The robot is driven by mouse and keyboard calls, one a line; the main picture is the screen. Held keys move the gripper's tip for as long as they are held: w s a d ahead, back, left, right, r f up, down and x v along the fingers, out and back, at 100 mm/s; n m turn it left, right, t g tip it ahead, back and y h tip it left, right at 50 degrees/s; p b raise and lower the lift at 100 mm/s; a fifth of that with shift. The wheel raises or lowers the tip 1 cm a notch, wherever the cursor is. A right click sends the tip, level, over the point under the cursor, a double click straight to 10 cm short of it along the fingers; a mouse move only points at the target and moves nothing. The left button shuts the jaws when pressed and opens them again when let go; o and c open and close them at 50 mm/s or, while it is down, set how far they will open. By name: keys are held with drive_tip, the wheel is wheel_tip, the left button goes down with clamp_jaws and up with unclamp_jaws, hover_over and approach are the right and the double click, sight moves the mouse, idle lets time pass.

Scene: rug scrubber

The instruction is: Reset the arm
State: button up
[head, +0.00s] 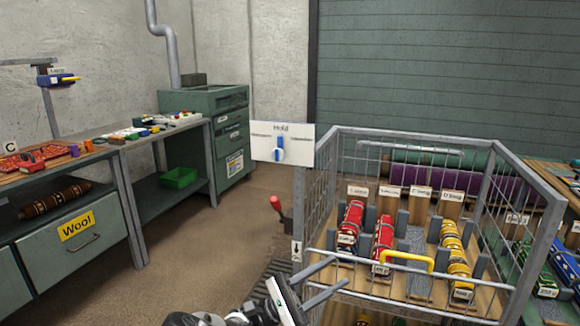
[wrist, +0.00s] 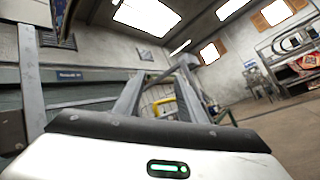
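My gripper (head: 338,272) shows at the bottom middle of the head view, in front of the near left corner of a wire-sided cart (head: 332,180). Its two grey fingers are spread apart with nothing seen between them. In the wrist view my gripper (wrist: 160,75) also shows its fingers apart, pointing forward, with the yellow handle (wrist: 163,102) beyond them. Part of my arm shows at the bottom edge of the head view; most of it is out of frame. I cannot tell whether the fingers touch the cart.
The cart holds red and yellow rolls (head: 351,222) in slots, and has a yellow handle (head: 408,262) in front. A "Hold" sign (head: 265,130) with a blue knob stands at its left corner, near a red-handled lever (head: 276,204). A workbench (head: 124,140) lines the left. Floor between is clear.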

drive_tip(key=s+d+r+m+g+y, duration=0.2)
drive_tip(key=s+d+m+g+y, duration=0.35)
drive_tip(key=d, duration=0.55)
drive_tip(key=s+r+m+y, duration=0.2)
drive_tip(key=s+m+y, duration=0.1)
drive_tip(key=s+y, duration=1)
drive_tip(key=s+a+r+m+t+y, duration=0.3)
drive_tip(key=s+a+r+t+y, duration=0.3)
drive_tip(key=r+t+y, duration=0.15)
wheel_tip(320, 180, up, 26)
drive_tip(key=t+p, duration=0.1)
drive_tip(key=p, duration=2.4)
drive_tip(key=shift+r+h+p, duration=0.15)
drive_tip(key=shift+h+p, duration=0.15)
drive_tip(key=shift+p, duration=0.1)
drive_tip(key=shift+m, duration=0.25)
drive_tip(key=shift+c, duration=0.2)
